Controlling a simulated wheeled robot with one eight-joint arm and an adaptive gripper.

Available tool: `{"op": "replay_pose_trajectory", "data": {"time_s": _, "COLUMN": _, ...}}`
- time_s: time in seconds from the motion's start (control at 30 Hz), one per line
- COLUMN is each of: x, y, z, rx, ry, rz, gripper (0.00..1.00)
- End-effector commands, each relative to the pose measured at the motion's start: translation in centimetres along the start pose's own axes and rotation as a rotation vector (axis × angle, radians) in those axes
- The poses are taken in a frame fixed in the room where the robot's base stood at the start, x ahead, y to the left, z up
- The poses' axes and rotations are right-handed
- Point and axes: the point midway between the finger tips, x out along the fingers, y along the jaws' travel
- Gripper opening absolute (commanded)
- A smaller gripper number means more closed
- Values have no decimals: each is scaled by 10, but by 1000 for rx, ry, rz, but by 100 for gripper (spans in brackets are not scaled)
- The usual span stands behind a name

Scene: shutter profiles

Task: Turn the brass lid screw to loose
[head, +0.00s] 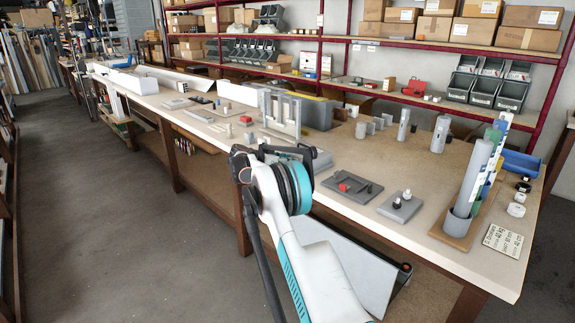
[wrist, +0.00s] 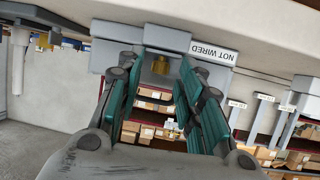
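The brass lid screw (wrist: 160,65) shows in the wrist view as a small gold-coloured piece at the lower edge of a grey box (wrist: 140,36). My gripper (wrist: 169,62) is open, with teal-padded fingers left and right of the screw as pictured. The screw is nearer the left finger; there is a clear gap to the right one. I cannot tell whether the fingertips reach around it or stop short. In the head view my gripper (head: 288,151) is at the bench's front edge, mostly hidden by my arm, and the screw is not visible there.
On the bench (head: 335,212), a grey fixture with a red block (head: 345,187), a plate with two knobs (head: 400,206) and a tube holder (head: 458,225) stand to the right. Grey uprights (head: 283,112) stand behind my gripper.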

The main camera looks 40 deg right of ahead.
Motion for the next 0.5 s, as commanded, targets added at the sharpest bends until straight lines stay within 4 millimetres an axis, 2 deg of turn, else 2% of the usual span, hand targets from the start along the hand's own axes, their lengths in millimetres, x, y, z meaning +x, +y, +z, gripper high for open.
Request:
{"op": "replay_pose_trajectory", "data": {"time_s": 0.23, "x": 1, "y": 0, "z": 0, "rx": 0, "ry": 0, "rz": 0, "gripper": 34}}
{"op": "replay_pose_trajectory", "data": {"time_s": 0.27, "x": 1, "y": 0, "z": 0, "rx": 0, "ry": 0, "rz": 0, "gripper": 30}}
{"op": "replay_pose_trajectory", "data": {"time_s": 0.4, "x": 0, "y": 0, "z": 0, "rx": 0, "ry": 0, "rz": 0, "gripper": 0}}
{"op": "replay_pose_trajectory", "data": {"time_s": 0.5, "x": 0, "y": 0, "z": 0, "rx": 0, "ry": 0, "rz": 0, "gripper": 0}}
